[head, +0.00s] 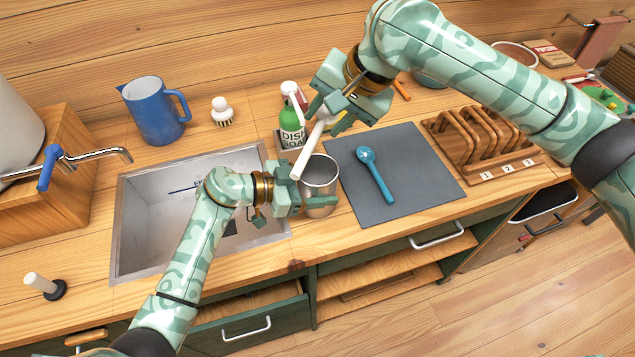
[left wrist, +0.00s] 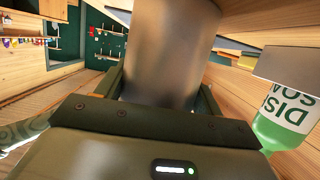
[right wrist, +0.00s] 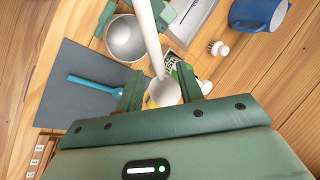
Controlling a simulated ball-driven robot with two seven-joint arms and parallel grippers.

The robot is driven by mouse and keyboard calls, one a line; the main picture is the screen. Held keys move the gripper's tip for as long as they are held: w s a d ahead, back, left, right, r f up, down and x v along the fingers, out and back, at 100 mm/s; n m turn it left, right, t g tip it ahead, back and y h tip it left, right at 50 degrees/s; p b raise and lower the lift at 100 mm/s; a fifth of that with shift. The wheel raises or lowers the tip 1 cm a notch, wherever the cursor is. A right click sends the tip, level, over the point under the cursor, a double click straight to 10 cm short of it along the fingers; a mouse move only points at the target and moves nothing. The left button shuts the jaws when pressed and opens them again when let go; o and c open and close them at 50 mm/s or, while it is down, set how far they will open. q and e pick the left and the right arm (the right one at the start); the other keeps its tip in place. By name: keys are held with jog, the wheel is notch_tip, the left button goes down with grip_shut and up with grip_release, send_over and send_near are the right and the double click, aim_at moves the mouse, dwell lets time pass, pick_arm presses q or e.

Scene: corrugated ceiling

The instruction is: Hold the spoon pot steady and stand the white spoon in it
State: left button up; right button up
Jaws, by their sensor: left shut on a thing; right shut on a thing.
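The spoon pot (head: 321,172) is a grey metal cylinder standing upright on the counter between sink and mat. My left gripper (head: 312,198) is shut on it from the left; its wall fills the middle of the left wrist view (left wrist: 172,50). My right gripper (head: 337,103) is shut on the white spoon (head: 309,150) above and behind the pot. The spoon is tilted, its free end low near the pot's left rim. In the right wrist view the spoon (right wrist: 148,35) passes beside the pot's opening (right wrist: 124,38). I cannot tell whether they touch.
A teal spoon (head: 376,175) lies on the grey mat (head: 420,185). Green dish soap (head: 291,128) stands just behind the pot. The sink (head: 140,235) is at left, a blue jug (head: 153,112) behind it. A wooden rack (head: 478,140) stands right of the mat.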

jog(key=shift+f, duration=2.9)
jog(key=o, duration=1)
jog(key=v, duration=1.2)
